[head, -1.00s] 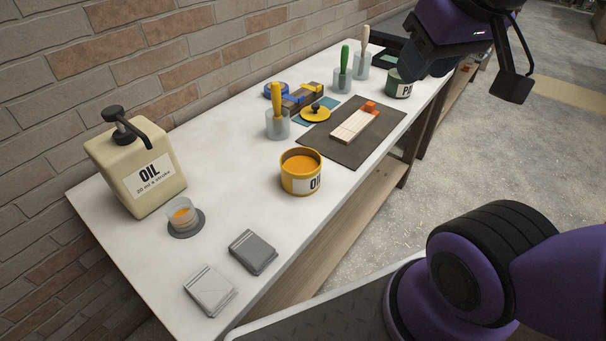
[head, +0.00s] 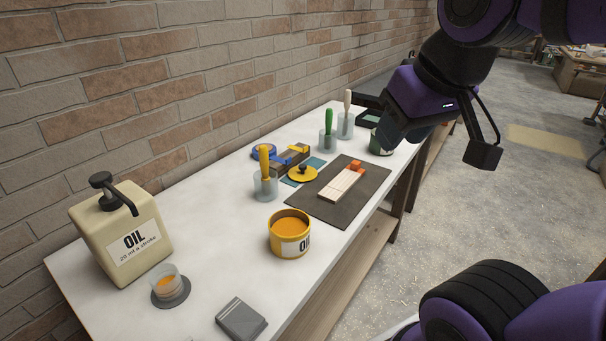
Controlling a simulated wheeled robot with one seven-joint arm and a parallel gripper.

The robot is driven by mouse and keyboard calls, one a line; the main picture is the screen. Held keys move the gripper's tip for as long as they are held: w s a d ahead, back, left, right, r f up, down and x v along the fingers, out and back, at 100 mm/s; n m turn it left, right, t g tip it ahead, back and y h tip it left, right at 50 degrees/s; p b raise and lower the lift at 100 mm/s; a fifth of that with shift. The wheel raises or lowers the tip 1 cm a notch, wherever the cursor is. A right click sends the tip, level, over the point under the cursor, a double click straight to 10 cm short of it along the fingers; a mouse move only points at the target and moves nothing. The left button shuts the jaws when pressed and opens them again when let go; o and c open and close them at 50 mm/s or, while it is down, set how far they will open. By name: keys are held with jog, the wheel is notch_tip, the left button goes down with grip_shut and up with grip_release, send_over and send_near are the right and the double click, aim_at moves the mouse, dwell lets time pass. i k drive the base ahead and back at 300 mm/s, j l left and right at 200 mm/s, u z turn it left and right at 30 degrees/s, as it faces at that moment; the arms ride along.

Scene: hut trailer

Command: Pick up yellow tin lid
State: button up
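The yellow tin lid (head: 303,174) is a flat round disc with a dark knob on top. It lies on the white bench behind the open yellow oil tin (head: 289,235), on or beside a teal sheet (head: 316,163). My gripper (head: 398,138) is at the upper right, above the far end of the bench and apart from the lid. Its fingers are not clearly visible, so I cannot tell whether it is open or shut.
Beside the lid are a clear cup with a yellow-handled tool (head: 265,185) and a dark mat (head: 364,199) bearing pale wood strips (head: 341,186). Cups with green (head: 328,138) and pale (head: 346,120) handles stand beyond. An oil dispenser (head: 121,235) stands at left. A brick wall runs behind.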

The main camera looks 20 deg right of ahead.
aim_at(302, 172)
jog(key=i+l+u, duration=0.25)
jog(key=l, duration=0.3)
jog(key=i+l+u, duration=0.1)
jog(key=l+u, duration=0.15)
jog(key=l, duration=0.3)
jog(key=i+l+u, duration=0.25)
jog(key=l, duration=0.35)
jog(key=l+u, duration=0.25)
jog(key=l, duration=0.3)
jog(key=k, duration=0.05)
